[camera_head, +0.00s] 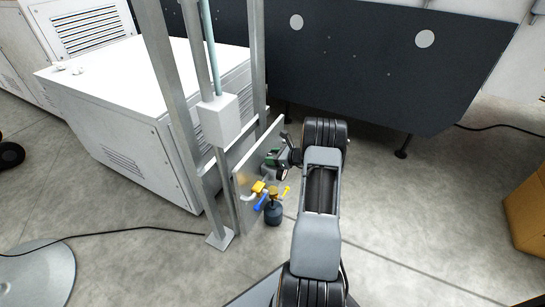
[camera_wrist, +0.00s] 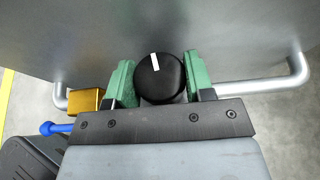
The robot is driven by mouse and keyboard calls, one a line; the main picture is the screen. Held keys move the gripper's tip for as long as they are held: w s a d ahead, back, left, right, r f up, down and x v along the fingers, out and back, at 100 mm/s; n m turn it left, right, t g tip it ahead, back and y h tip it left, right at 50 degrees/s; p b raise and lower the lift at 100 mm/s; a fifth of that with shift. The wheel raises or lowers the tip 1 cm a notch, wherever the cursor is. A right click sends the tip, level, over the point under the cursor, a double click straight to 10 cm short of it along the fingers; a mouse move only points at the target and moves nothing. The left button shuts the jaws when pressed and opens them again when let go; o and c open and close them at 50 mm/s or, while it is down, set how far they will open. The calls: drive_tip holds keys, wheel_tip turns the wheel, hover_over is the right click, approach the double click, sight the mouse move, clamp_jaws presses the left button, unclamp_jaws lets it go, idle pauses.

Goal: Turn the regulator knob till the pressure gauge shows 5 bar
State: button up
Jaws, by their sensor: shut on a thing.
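The regulator knob (camera_wrist: 160,82) is round and black with a white mark on its face. In the wrist view the mark sits near the top, tilted slightly left. My gripper (camera_wrist: 158,78) has a green finger on each side of the knob and is shut on it. In the head view my gripper (camera_head: 272,157) is at the upright grey panel (camera_head: 243,180), and the knob cannot be made out there. I cannot make out a pressure gauge face or a reading in either view.
Silver pipes (camera_wrist: 262,86) flank the knob. Metal posts (camera_head: 178,110) and a white cabinet (camera_head: 120,100) stand left.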

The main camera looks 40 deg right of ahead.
drive_tip(key=shift+f+n+g+y, duration=0.1)
drive_tip(key=shift+n+g+y, duration=1.2)
drive_tip(key=shift+n+y, duration=0.4)
drive_tip(key=shift+n, duration=0.3)
drive_tip(key=o, duration=0.9)
